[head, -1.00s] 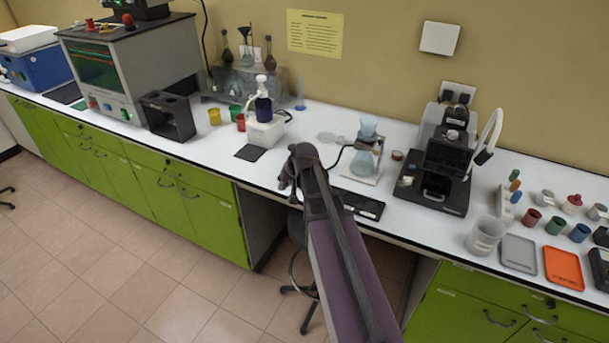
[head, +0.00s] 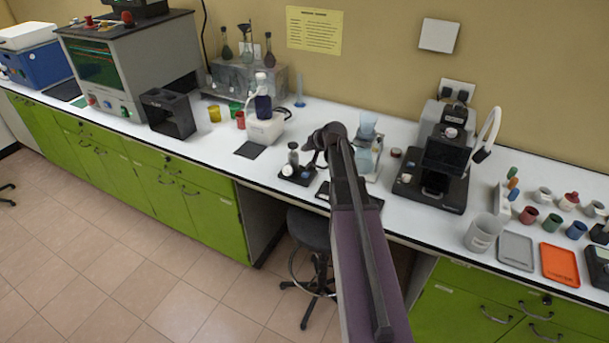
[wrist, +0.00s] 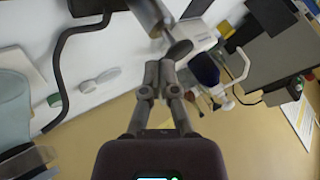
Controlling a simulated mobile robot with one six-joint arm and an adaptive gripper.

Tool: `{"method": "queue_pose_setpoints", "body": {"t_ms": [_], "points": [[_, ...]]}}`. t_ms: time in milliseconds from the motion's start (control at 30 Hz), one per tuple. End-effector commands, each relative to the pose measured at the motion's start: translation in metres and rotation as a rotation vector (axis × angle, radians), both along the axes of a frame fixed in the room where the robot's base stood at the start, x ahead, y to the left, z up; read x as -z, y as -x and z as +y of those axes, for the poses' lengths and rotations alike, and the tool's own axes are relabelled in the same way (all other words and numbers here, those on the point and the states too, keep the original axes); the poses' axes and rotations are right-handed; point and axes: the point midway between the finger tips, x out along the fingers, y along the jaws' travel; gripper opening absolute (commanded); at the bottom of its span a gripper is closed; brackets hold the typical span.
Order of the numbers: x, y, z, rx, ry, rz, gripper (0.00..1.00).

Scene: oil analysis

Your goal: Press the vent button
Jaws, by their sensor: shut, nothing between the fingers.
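My gripper (head: 313,160) is shut and empty, held over the bench beside a small black base (head: 299,179). It also shows in the wrist view (wrist: 161,68), its fingertips together near a grey cylinder (wrist: 150,16). The black base carries a grey bottle (head: 293,156) with a dark cap and small round caps or knobs, one pale (head: 287,170). I cannot tell whether any of these is the vent button; no label is readable. A glass flask (head: 365,160) on a stand is just right of my gripper, partly hidden by my arm.
A white pump bottle unit (head: 265,130) stands left of my gripper. A black-and-grey instrument (head: 440,160) stands to the right. A beaker (head: 483,234) and trays are farther right. A black cable (wrist: 62,60) runs close by in the wrist view.

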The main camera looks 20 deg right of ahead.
Motion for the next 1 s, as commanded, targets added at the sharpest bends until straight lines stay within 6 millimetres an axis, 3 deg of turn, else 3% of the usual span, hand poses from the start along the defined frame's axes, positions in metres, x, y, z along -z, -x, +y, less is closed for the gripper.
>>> {"method": "queue_pose_setpoints", "body": {"t_ms": [267,1000], "points": [[0.013,0.000,0.001,-0.001,0.000,0.001,0.00],[0.073,0.000,0.002,-0.002,0.000,0.000,0.00]]}}
